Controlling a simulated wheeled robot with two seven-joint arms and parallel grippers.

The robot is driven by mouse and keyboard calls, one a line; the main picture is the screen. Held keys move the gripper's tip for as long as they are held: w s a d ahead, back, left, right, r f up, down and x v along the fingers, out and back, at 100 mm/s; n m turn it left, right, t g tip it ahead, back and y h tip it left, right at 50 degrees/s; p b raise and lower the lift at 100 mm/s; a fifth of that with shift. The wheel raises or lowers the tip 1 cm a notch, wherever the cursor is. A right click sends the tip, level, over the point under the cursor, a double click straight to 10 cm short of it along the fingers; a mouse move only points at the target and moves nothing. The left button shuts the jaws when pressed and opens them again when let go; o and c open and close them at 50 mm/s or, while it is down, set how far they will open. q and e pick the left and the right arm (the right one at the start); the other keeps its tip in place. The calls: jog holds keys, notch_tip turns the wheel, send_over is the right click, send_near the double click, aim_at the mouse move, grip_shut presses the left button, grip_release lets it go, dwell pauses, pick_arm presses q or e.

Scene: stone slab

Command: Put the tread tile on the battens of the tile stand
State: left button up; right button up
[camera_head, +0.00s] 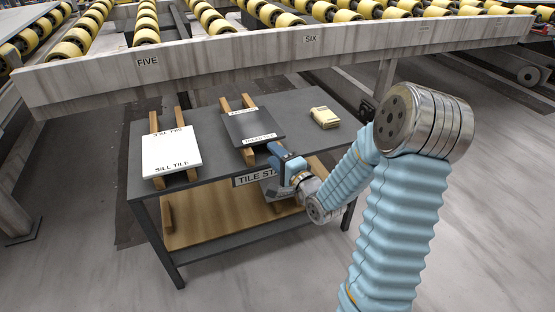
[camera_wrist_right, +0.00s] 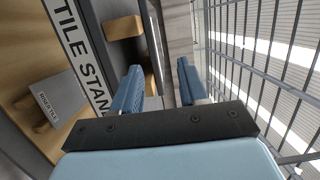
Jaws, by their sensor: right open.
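A dark tile (camera_head: 253,126) with white labels lies across wooden battens (camera_head: 226,105) in the middle of the grey table top; its small lettering is hard to read, so I cannot confirm it is the tread tile. The tile stand's "TILE STAND" sign (camera_wrist_right: 76,45) is on the table's front. My right gripper (camera_head: 283,158) is at the front edge, just right of and nearer than the dark tile. Its two fingers are apart and nothing shows held between them in the wrist view (camera_wrist_right: 160,88). My left gripper is out of view.
A white sill tile (camera_head: 171,151) lies on battens at the left. A pale yellow block (camera_head: 325,117) sits at the back right. Another wooden piece (camera_head: 318,166) lies right of my gripper. A grey tile (camera_wrist_right: 58,100) is on the lower shelf. A roller conveyor beam (camera_head: 240,63) runs behind.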

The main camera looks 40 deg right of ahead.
jog(key=s+a+f+n+g+y, duration=0.15)
jog(key=a+f+n+g, duration=0.25)
jog(key=a+f, duration=0.5)
jog(key=s+a+f+n+g+y, duration=0.1)
jog(key=s+a+f+n+g, duration=0.3)
jog(key=f, duration=0.9)
jog(key=s+a+f+n+g+y, duration=0.2)
jog(key=s+a+f+n+g, duration=0.6)
jog(key=s+a+f, duration=0.3)
jog(key=s+a+g, duration=0.1)
jog(key=s+a, duration=0.1)
jog(key=s, duration=0.1)
jog(key=shift+f+n, duration=0.15)
jog(key=shift+n, duration=0.15)
jog(key=shift+d, duration=0.15)
